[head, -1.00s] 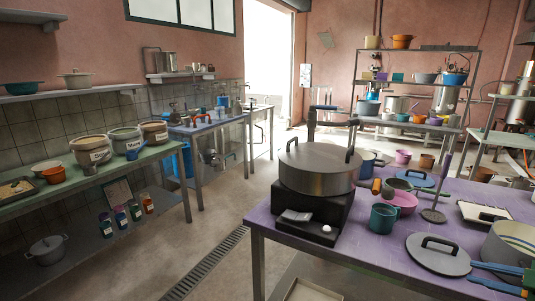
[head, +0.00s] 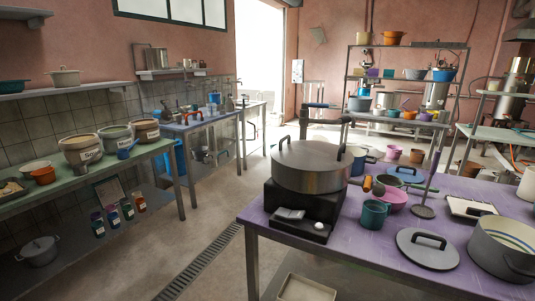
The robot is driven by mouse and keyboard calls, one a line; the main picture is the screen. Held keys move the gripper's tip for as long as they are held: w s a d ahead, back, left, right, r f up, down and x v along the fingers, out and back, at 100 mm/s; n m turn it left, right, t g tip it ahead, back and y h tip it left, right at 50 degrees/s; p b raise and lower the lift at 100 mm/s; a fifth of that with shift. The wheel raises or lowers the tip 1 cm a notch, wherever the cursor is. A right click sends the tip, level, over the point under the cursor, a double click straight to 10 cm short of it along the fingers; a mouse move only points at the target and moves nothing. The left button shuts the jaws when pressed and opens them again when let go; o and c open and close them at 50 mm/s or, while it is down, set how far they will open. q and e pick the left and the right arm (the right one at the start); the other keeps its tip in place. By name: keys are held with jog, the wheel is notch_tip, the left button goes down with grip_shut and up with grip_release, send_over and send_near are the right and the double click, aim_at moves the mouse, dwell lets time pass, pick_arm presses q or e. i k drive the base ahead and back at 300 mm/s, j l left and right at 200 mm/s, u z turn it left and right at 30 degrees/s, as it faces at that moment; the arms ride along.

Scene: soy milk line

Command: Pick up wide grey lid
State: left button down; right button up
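A wide grey lid (head: 428,249) with a black bar handle lies flat on the purple table (head: 374,242), near its front edge. It is just left of a large open grey pot (head: 490,257). Another grey lid (head: 312,152) with dark handles sits on the big pot (head: 311,178), which stands on a black burner (head: 302,209). Neither of my grippers shows in the head view.
A teal mug (head: 374,214), a pink bowl (head: 393,200), a dark ladle (head: 424,211) and a white tray (head: 469,207) stand or lie behind the lid. A floor drain (head: 203,262) runs left of the table.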

aim_at(428, 249)
jog(key=z, duration=1.35)
jog(key=i+j+z, duration=0.1)
jog(key=j+z, duration=0.2)
